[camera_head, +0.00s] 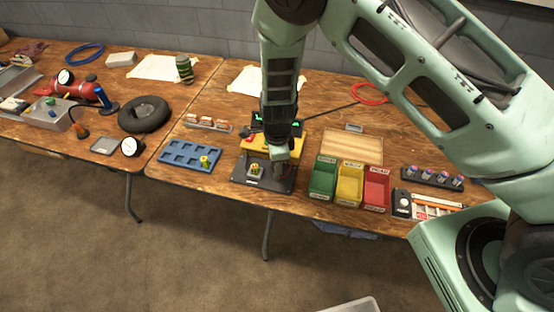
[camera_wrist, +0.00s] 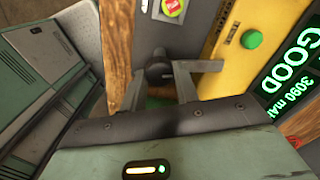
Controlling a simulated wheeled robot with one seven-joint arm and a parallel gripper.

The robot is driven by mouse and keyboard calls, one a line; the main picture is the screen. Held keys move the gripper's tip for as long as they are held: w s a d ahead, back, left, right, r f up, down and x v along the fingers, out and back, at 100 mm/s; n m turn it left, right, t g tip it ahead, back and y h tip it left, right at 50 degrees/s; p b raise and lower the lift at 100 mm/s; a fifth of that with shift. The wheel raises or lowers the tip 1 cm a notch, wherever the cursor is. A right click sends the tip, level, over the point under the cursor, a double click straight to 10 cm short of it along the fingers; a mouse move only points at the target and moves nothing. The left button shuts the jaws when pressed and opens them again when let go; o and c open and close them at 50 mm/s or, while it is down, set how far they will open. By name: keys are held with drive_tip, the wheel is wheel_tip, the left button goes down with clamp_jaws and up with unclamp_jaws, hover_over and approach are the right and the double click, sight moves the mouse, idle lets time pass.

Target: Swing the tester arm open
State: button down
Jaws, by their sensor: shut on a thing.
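The tester is a black base (camera_head: 242,175) with a yellow housing (camera_head: 291,144) behind it. A yellow-green cell (camera_head: 255,169) sits in a holder on the base. It also shows in the wrist view (camera_wrist: 173,8) with a red label. In the wrist view my gripper (camera_wrist: 160,80) is shut on a dark round knob (camera_wrist: 159,68), apparently the tester arm's handle. The rest of the arm is hidden or hard to make out. The green display (camera_wrist: 294,60) reads GOOD and 3090 mAh, near a green button (camera_wrist: 251,39) on the yellow housing.
A blue tray (camera_head: 190,157) holding one cell lies left of the tester. Green (camera_head: 322,178), yellow (camera_head: 349,183) and red (camera_head: 376,188) bins stand close on its right. A rack of small cells (camera_head: 207,123) lies behind left. The table's front edge is close.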

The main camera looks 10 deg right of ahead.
drive_tip(key=shift+m+p, duration=0.35)
drive_tip(key=shift+m, duration=0.85)
drive_tip(key=c, duration=1.1)
unclamp_jaws()
drive_tip(key=shift+o, duration=0.2)
drive_tip(key=shift+r, duration=0.1)
wheel_tip(320, 180, up, 17)
drive_tip(key=b, duration=0.1)
drive_tip(key=shift+r+b, duration=0.15)
drive_tip(key=shift+b, duration=0.2)
